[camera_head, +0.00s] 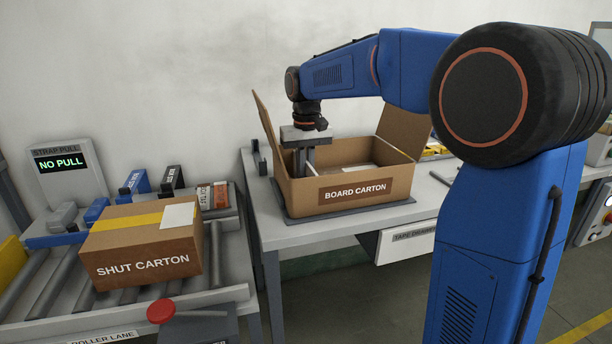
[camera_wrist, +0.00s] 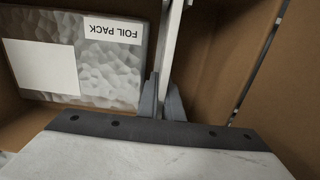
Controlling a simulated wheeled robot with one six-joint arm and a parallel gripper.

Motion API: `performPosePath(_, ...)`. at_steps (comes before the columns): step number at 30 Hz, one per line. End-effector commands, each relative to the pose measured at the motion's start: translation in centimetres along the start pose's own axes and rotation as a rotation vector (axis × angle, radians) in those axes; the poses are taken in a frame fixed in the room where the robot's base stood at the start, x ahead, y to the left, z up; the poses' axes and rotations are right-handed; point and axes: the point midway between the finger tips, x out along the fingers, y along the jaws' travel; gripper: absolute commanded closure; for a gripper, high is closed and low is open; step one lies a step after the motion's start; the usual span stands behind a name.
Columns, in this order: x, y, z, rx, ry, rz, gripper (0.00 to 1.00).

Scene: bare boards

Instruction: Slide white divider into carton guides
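The open board carton (camera_head: 302,194) stands on the table with flaps raised. My gripper (camera_head: 305,168) reaches down inside its left part; the front wall hides the lower ends of the fingers. In the wrist view, my gripper's two grey fingers (camera_wrist: 162,100) are closed on the white divider (camera_wrist: 170,45), which shows as a narrow white strip seen nearly edge-on. A grey foil pack (camera_wrist: 105,60) with a white label lies in the carton left of the divider. A thin dark-and-pale strip (camera_wrist: 258,65) runs along the brown cardboard at right; I cannot tell whether it is a guide. The divider's lower edge is hidden.
A taped shut carton (camera_head: 140,248) sits on the roller lane at left, near a "NO PULL" display (camera_head: 62,162). The carton's raised left flap (camera_head: 264,122) and right back flap (camera_head: 404,130) stand close to my arm. Some bare table (camera_head: 270,222) shows left of the carton.

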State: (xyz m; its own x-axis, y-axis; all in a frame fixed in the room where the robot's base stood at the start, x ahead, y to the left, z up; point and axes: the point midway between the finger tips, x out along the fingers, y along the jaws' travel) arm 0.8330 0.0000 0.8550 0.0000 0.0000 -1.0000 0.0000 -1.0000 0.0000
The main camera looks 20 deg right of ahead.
Motion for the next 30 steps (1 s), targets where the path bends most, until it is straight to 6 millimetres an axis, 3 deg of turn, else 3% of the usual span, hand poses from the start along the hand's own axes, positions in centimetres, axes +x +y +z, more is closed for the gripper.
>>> performPosePath(1, 0.0, 0.0, 0.0, 0.000, 0.000, 0.000, 0.84)
performPosePath(3, 0.0, 0.0, 0.0, 0.000, 0.000, 0.000, 0.72)
performPosePath(16, -0.9, 0.0, 0.0, 0.000, 0.001, 0.000, 0.72)
performPosePath(30, -9.6, 0.0, -0.1, 0.000, 0.003, 0.000, 0.72)
